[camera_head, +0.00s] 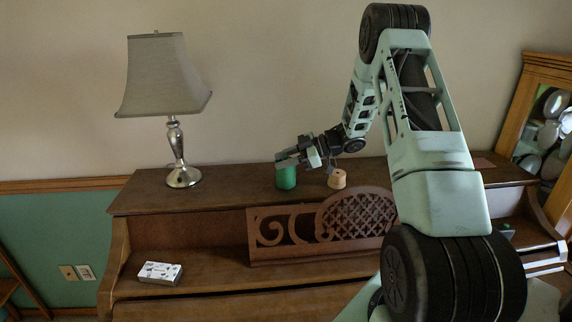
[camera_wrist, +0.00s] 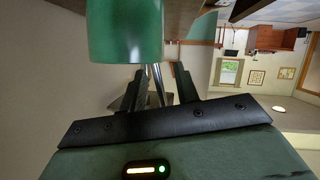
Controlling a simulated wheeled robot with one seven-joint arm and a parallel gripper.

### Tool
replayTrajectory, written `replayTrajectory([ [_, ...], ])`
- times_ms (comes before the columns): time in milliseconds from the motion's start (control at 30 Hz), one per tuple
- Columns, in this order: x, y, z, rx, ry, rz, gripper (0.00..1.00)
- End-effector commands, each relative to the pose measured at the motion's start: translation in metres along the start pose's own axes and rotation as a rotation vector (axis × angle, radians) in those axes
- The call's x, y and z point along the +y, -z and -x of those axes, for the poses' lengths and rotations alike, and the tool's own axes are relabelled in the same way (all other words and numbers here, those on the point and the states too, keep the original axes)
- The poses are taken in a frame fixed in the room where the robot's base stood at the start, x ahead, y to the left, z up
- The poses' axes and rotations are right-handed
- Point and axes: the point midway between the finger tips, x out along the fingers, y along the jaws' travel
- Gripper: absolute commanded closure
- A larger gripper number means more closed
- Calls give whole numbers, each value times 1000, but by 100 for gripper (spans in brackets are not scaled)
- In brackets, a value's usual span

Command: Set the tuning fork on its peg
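My gripper (camera_head: 288,159) is low over the piano top, right at the upper part of a green cylinder (camera_head: 287,178). In the wrist view the green cylinder (camera_wrist: 125,30) fills the upper left, just beyond the fingertips. My gripper's two dark fingers (camera_wrist: 157,80) stand apart there, with a gap between them. A thin silvery shape (camera_wrist: 157,88) shows in that gap; I cannot tell whether it is the tuning fork or the lamp's stem behind. A tan wooden spool-like piece (camera_head: 337,179) stands right of the green cylinder. I cannot make out a tuning fork or its peg for sure.
A silver table lamp (camera_head: 174,140) with a grey shade stands on the piano top (camera_head: 235,192) to the left. A carved music stand (camera_head: 290,235) is below in front. A small white box (camera_head: 160,272) lies lower left. A framed mirror (camera_head: 545,110) leans at the right.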

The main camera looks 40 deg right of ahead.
Motion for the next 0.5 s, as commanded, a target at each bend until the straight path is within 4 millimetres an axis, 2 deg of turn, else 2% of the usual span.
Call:
replayTrajectory([
  [100,0,0,-6,-1,0,-1,69],
  [300,0,-1,-7,-1,-1,0,69],
  [400,0,-1,-7,-1,-1,0,97],
  [433,0,-1,-7,-1,-1,0,100],
  [500,0,-1,-7,-1,-1,0,100],
])
